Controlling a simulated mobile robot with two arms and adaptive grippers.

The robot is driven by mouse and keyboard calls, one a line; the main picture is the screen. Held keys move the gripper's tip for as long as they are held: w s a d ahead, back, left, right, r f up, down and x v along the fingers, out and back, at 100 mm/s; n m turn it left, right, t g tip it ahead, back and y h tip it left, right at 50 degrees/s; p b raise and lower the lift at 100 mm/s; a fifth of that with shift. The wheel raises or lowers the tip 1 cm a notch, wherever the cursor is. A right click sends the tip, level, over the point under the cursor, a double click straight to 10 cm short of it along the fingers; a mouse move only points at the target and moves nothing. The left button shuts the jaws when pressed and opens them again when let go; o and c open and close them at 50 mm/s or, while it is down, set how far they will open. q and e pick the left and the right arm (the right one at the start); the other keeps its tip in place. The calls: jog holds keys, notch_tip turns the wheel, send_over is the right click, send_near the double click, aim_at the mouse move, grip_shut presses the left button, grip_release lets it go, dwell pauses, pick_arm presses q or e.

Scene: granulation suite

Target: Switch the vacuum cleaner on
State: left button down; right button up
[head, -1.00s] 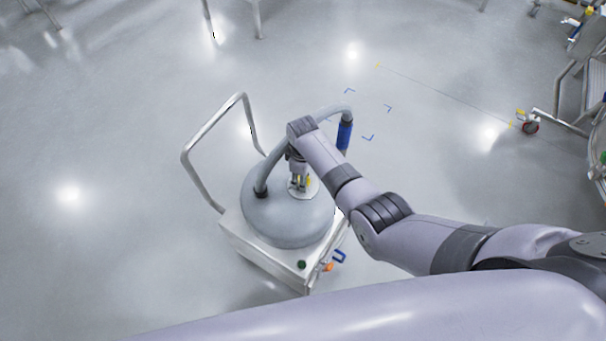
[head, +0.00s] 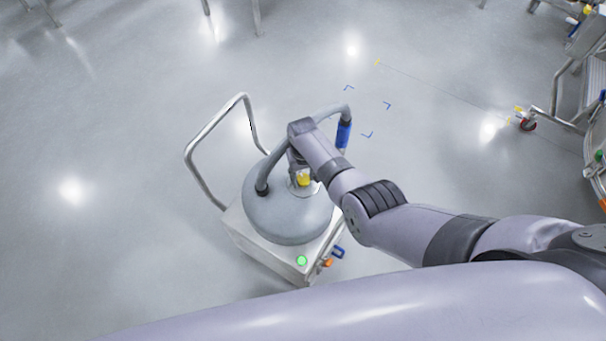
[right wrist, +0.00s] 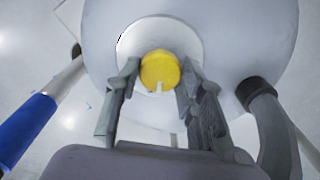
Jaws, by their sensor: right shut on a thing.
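The vacuum cleaner (head: 285,218) has a grey domed top on a square metal base, with a tall push handle at its left. A yellow round knob (right wrist: 160,70) with a pale notch sits on a light disc on the dome; it also shows in the head view (head: 304,180). My right gripper (right wrist: 160,75) is over the dome with its fingers on either side of the knob, shut on it. A round lamp (head: 302,260) on the base's front corner glows bright green. My left gripper is not in view.
A wheeled metal frame (head: 560,110) stands at the right. The floor at the left is clear.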

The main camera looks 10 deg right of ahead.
aim_at(303, 178)
jog(key=shift+m, duration=1.1)
jog(key=o, duration=1.1)
jog(key=shift+o, duration=0.2)
notch_tip(303, 178, up, 12)
